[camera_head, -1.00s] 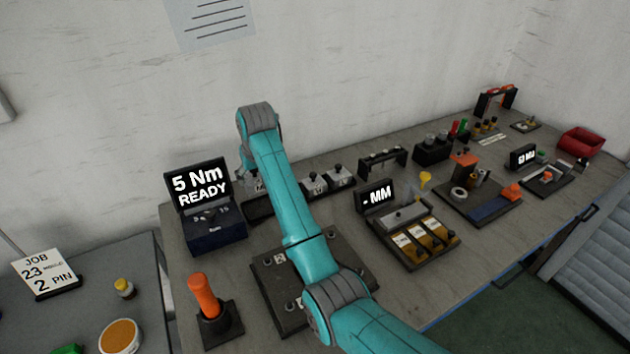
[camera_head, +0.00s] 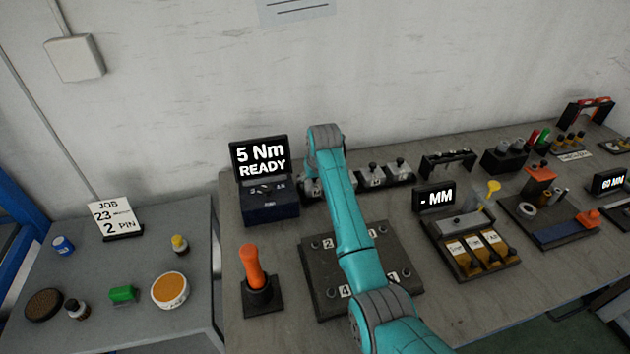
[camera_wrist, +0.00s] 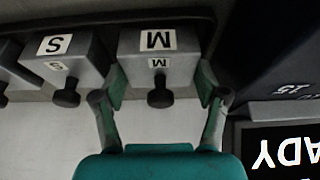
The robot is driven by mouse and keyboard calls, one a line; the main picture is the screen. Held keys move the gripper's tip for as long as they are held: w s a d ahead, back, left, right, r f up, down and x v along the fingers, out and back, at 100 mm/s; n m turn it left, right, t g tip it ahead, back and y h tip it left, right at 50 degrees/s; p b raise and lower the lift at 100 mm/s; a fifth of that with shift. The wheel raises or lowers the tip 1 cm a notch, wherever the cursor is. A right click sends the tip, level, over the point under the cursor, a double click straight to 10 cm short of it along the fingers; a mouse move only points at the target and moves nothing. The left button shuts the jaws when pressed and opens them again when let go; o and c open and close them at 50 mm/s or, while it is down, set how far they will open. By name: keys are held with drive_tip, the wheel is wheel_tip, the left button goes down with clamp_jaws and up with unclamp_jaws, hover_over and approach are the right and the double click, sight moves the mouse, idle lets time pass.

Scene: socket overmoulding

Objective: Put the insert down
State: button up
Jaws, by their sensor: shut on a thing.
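In the wrist view, my gripper (camera_wrist: 160,88) is shut on the insert (camera_wrist: 142,68), a grey block with a dark round knob and white M labels. One finger is at each side of it. The insert stands in line with a similar grey block marked S (camera_wrist: 82,70), along a dark rack (camera_wrist: 110,20). I cannot tell whether the held insert rests fully on the rack. In the head view, my arm hides the gripper and most of the held insert. The rack's other grey blocks (camera_head: 398,170) show to the right of my arm.
A torque unit reading "5 Nm READY" (camera_head: 268,203) stands just left of the rack. A dark plate with pegs (camera_head: 320,262) lies in front, below my arm. An orange-handled tool (camera_head: 251,268) stands left of it. A unit reading "- MM" (camera_head: 436,199) is to the right.

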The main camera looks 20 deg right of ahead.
idle(0.3)
drive_tip(key=o, duration=1.7)
drive_tip(key=shift+f, duration=0.1)
drive_tip(key=shift+o, duration=0.2)
drive_tip(key=v, duration=1.2)
drive_tip(key=shift+s, duration=0.1)
